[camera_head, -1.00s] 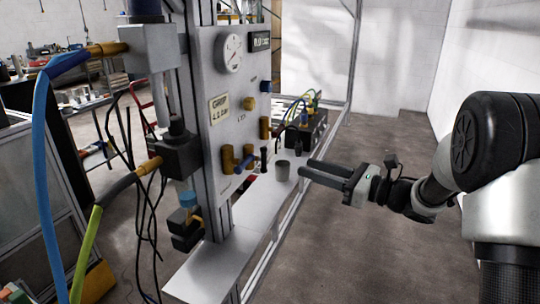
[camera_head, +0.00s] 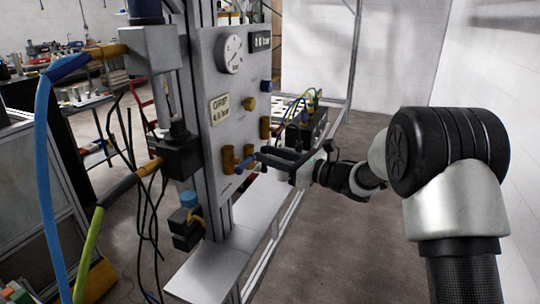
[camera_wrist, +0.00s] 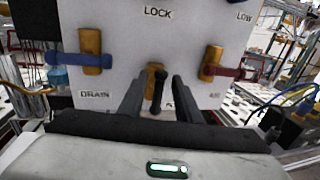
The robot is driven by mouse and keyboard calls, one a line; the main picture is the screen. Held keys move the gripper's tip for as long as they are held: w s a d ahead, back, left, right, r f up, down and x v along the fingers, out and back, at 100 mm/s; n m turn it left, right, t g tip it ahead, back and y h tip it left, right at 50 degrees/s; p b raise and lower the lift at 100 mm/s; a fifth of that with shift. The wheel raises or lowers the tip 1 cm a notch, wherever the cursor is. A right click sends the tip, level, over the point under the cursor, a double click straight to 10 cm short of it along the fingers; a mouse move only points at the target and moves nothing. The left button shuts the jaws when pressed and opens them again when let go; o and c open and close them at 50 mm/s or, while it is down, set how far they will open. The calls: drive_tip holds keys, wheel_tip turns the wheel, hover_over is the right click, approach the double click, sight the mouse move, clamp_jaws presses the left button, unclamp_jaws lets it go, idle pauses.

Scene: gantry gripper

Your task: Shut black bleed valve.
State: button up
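The black lever (camera_wrist: 158,90) of the bleed valve stands nearly upright in front of the white panel in the wrist view, with a round knob at its top. My gripper (camera_wrist: 157,84) is open, with one finger on each side of the lever and a visible gap on both sides. There the gripper hides most of the black lever. The lever's base and most of its label are hidden in the wrist view.
A brass valve with a blue lever (camera_wrist: 66,58), marked DRAIN, is to the left. A brass valve with a red lever (camera_wrist: 225,71) is to the right. The white panel (camera_head: 210,75) carries a gauge (camera_head: 229,53). A shelf (camera_head: 205,272) juts out below.

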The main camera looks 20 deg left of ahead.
drive_tip(key=shift+c, duration=0.3)
clamp_jaws()
drive_tip(key=shift+m+b, duration=0.3)
drive_tip(key=shift+w+d+f+m+g+h+p, duration=0.1)
drive_tip(key=shift+w+f+m+g+h+p, duration=0.35)
drive_tip(key=shift+m+p, duration=1.4)
drive_tip(key=shift+w+d+f+m+g+h+p, duration=0.15)
drive_tip(key=shift+w+m+g+p, duration=0.45)
drive_tip(key=shift+m, duration=2.6)
drive_tip(key=shift+w+a+f+m+g+h+p, duration=0.1)
drive_tip(key=shift+w+f+m+g+h+p, duration=0.5)
drive_tip(key=shift+m, duration=1.95)
drive_tip(key=shift+s+r+g+y+p, duration=0.2)
drive_tip(key=shift+s+g+y+p, duration=0.1)
drive_tip(key=shift+s+y, duration=0.1)
